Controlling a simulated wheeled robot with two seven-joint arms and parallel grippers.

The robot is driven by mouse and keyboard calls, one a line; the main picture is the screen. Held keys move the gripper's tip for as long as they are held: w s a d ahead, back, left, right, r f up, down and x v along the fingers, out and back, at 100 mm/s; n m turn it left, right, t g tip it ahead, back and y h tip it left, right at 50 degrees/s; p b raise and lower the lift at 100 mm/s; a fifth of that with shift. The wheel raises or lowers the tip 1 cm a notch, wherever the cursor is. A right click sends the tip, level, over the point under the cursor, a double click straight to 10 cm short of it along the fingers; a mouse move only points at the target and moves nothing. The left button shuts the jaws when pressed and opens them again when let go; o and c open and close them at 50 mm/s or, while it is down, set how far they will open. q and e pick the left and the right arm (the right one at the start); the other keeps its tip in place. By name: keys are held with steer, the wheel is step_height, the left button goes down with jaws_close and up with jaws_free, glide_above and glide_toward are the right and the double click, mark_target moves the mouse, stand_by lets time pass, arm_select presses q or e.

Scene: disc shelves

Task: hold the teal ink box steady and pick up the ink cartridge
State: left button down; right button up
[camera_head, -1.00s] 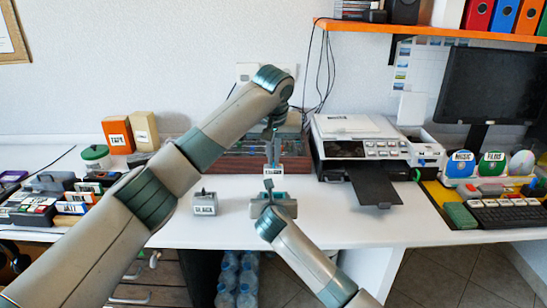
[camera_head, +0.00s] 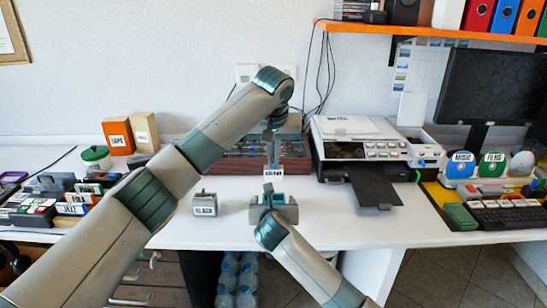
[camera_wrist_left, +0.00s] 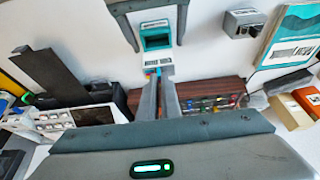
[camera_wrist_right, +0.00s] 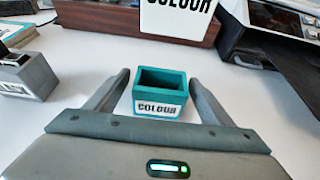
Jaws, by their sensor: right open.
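The teal ink box (camera_head: 273,198) stands upright on the white desk, open at the top. In the right wrist view the teal box (camera_wrist_right: 160,108) has a COLOUR label and its hollow looks empty. My right gripper (camera_head: 273,204) is open, one finger on each side of the box, with visible gaps. My left gripper (camera_head: 272,160) is above and behind the box. Its fingers are closed on the ink cartridge (camera_wrist_left: 159,71), which has a white COLOUR label. The cartridge shows in the right wrist view (camera_wrist_right: 180,18) above the box. Its upper part is hidden by the fingers.
A grey box labelled BLACK (camera_head: 205,205) stands left of the teal box. A dark red tray (camera_head: 240,167) lies behind, and a printer (camera_head: 355,140) with its black output tray (camera_head: 375,185) stands to the right. The desk front is clear.

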steer(key=v, duration=0.8)
steer(key=shift+s+r, duration=0.1)
steer(key=shift+s, duration=0.15)
